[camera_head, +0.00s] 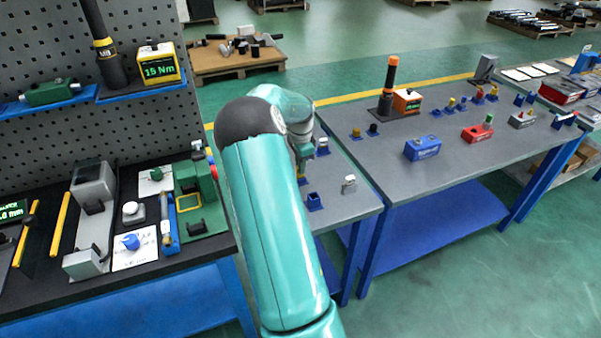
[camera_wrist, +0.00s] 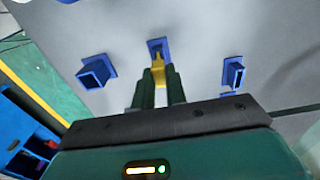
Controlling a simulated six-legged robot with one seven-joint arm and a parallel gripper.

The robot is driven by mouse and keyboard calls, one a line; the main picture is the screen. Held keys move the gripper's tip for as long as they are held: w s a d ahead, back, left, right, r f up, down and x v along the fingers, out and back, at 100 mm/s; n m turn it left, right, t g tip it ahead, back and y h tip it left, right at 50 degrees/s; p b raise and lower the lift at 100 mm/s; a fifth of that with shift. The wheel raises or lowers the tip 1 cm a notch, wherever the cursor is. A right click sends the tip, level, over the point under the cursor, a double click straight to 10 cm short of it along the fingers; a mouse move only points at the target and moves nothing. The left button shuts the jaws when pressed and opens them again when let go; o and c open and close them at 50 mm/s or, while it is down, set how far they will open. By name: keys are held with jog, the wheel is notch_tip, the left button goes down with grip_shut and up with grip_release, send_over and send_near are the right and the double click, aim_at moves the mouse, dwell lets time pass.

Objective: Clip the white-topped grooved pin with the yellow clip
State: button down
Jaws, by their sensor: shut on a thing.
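My gripper (camera_wrist: 158,85) is shut on the yellow clip (camera_wrist: 158,73), which shows between its two green fingers in the wrist view. The clip's far end overlaps a small blue holder (camera_wrist: 155,45); I cannot tell whether it is still seated there. In the head view my arm hides most of the gripper and the clip. A white-topped piece on a blue base (camera_head: 322,145) stands just right of my arm on the grey bench and may be the grooved pin. Its groove is too small to make out.
Blue holders stand on both sides of the clip, left (camera_wrist: 97,72) and right (camera_wrist: 232,76). A small grey-white piece (camera_head: 349,184) is near the bench's front edge. The right bench (camera_head: 455,170) carries a blue box (camera_head: 422,148) and a red box (camera_head: 478,133).

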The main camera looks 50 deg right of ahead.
jog(key=shift+r, duration=0.15)
jog(key=shift+r, duration=2.4)
jog(key=shift+r, duration=0.1)
